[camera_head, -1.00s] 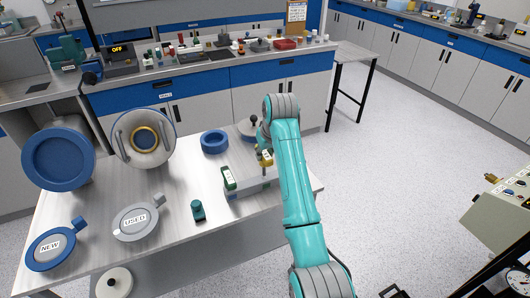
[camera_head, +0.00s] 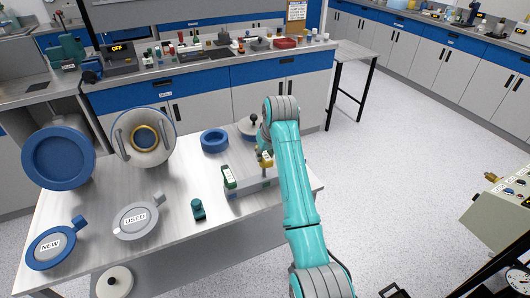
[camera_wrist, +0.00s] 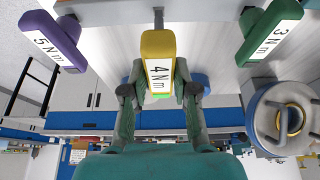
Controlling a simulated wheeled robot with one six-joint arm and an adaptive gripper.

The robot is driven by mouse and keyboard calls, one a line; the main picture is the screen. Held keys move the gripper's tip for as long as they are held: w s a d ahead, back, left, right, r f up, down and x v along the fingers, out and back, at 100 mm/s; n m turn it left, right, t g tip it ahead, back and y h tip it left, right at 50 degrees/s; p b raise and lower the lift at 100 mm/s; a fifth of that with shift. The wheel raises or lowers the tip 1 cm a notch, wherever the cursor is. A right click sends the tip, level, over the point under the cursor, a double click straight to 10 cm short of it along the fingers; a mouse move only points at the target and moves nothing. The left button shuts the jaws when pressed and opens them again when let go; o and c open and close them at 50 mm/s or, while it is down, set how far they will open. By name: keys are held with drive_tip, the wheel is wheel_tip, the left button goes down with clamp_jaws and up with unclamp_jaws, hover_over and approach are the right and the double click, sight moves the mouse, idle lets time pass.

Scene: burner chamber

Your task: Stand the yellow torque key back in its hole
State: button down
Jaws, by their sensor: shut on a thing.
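The yellow torque key (camera_wrist: 158,45), labelled 4 N m, sits between the two fingers of my gripper (camera_wrist: 160,88) in the wrist view. The fingers are shut on it. In the head view the yellow key (camera_head: 267,161) is upright over the grey holder block (camera_head: 248,188), partly behind my arm. Its hole is hidden, so I cannot tell whether the shaft is in it. The green 3 N m key (camera_wrist: 270,30) and the purple 5 N m key (camera_wrist: 54,42) flank it in the wrist view. The green key (camera_head: 229,177) stands at the block's left end in the head view.
A small teal-green object (camera_head: 198,209) stands left of the block. A blue ring (camera_head: 214,141) lies behind it. The USED dish (camera_head: 136,220), NEW dish (camera_head: 50,246) and round chamber (camera_head: 146,140) occupy the table's left side. Bare tabletop lies in front of the block.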

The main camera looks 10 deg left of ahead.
drive_tip(key=shift+f, duration=2.05)
drive_tip(key=c, duration=0.8)
unclamp_jaws()
